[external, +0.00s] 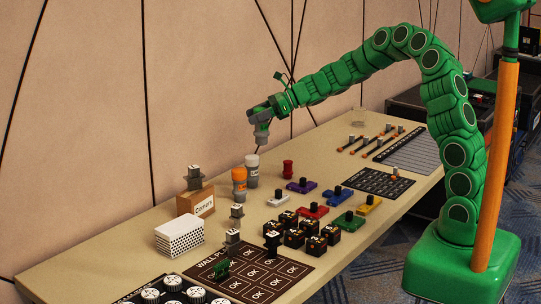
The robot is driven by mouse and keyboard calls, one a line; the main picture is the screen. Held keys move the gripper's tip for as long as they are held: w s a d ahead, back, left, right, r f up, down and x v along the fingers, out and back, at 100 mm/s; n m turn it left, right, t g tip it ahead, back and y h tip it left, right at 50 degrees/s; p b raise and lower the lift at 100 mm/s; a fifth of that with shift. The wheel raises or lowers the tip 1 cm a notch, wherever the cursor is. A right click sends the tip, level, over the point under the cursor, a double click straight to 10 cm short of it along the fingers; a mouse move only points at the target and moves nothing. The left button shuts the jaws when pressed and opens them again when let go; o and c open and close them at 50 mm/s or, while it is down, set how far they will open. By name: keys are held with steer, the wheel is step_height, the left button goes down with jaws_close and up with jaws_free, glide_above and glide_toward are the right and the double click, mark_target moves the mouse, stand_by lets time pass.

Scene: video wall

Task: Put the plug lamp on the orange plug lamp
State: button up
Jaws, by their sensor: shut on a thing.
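My gripper (261,128) is at the end of my green arm, raised above the back part of the table. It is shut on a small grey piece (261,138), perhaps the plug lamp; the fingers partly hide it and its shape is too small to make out. Below and left of it, an orange cylinder (239,184) with a pale band stands upright on the table, perhaps the orange plug lamp. A grey-white cylinder (252,171) stands just behind it to the right. The held piece is clear of both cylinders.
A cardboard box (195,201) and a white perforated box (180,236) stand left of the cylinders. A red knob-like piece (288,168) stands to the right. Coloured sliders and several black cubes (294,239) fill the middle. The wall runs close behind the table.

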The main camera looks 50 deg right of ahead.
steer(key=w+f, duration=0.9)
steer(key=f, duration=0.2)
steer(key=shift+w, duration=0.35)
steer(key=shift+f, duration=0.1)
stand_by(0.4)
steer(key=o, duration=1.1)
